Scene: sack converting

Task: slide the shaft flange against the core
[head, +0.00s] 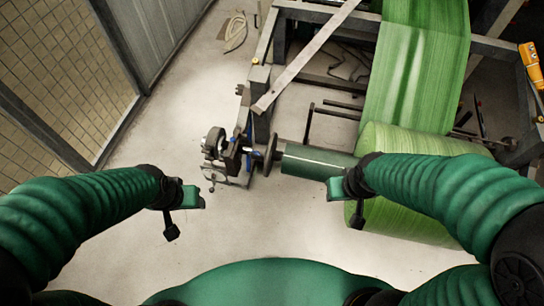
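The shaft flange (270,153) is a dark upright disc on the shaft, left of the green core (312,163). A narrow gap shows between the disc and the core's left end. The core runs right toward the green roll (415,218), and my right arm hides part of both. My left gripper (202,196) is over the floor, left of and below the flange in the picture, apart from it. My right gripper (331,189) is at the core's lower edge; I cannot tell whether it touches. Neither gripper's finger opening shows clearly.
A shaft support with a handwheel (213,144) stands left of the flange. The metal machine frame (262,75) rises behind, with a green sheet (415,65) running down to the roll. A mesh fence (65,85) is at left. The floor (270,225) between my grippers is clear.

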